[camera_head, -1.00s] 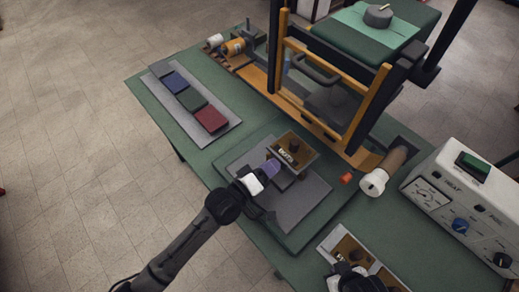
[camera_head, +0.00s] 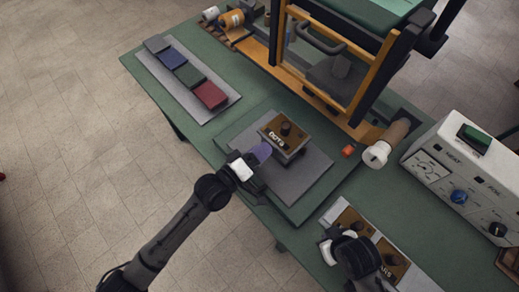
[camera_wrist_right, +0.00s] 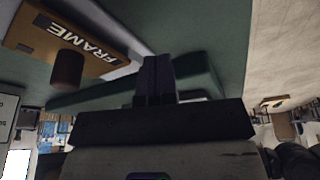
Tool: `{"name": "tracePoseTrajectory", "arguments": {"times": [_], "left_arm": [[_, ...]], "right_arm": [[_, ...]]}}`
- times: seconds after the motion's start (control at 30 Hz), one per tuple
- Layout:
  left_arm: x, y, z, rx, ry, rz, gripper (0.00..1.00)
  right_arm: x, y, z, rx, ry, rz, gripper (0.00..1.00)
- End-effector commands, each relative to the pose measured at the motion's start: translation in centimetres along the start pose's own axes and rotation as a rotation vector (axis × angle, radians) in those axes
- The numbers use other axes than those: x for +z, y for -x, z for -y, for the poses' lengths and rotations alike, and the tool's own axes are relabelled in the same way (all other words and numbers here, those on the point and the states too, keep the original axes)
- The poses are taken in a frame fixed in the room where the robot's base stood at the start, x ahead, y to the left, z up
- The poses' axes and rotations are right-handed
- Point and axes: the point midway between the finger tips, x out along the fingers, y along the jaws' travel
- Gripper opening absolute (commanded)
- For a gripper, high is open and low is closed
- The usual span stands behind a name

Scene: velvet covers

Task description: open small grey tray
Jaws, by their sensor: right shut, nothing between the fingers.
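A flat grey slab (camera_head: 305,175) lies on the green bench; I cannot tell if it is the small grey tray. A brown plate (camera_head: 273,124) with a dark knob and lettering sits above it on a dark block. My left gripper (camera_head: 262,152), with purple fingertips, is beside the plate's lower left edge; its opening and any contact are unclear. My right gripper (camera_head: 332,243) is at a pale tray (camera_head: 330,212) holding brown knobbed plates. In the right wrist view its dark fingers (camera_wrist_right: 155,80) are together and empty, beside a brown plate marked FRAME (camera_wrist_right: 110,60).
A long grey tray (camera_head: 153,67) with several coloured pads lies at the back left. A yellow-framed press (camera_head: 373,85) stands behind. A roller (camera_head: 378,153) and a control box (camera_head: 455,185) are at the right. The green bench (camera_head: 260,108) is bare between pads and slab.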

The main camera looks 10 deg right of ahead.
Motion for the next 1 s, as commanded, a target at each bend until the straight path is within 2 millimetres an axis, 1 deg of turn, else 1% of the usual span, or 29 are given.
{"name": "tracePoseTrajectory", "arguments": {"times": [0.43, 0.57, 0.67, 1.0], "left_arm": [[0.0, 0.1, 0.1, -0.001, 0.001, 0.0, 0.57], [0.0, 0.9, 0.1, -0.003, 0.001, 0.0, 0.57], [0.0, 2.4, 0.1, -0.003, 0.001, 0.0, 0.57], [0.1, 9.1, 0.2, -0.004, -0.001, 0.002, 0.57]], "right_arm": [[0.1, 0.0, -0.2, 0.007, 0.008, 0.002, 0.0], [0.1, 0.0, -0.2, 0.006, 0.008, 0.002, 0.0], [0.0, 0.1, -0.2, 0.006, 0.007, 0.001, 0.0], [0.0, 0.1, 0.0, 0.001, 0.001, 0.0, 0.0]]}}
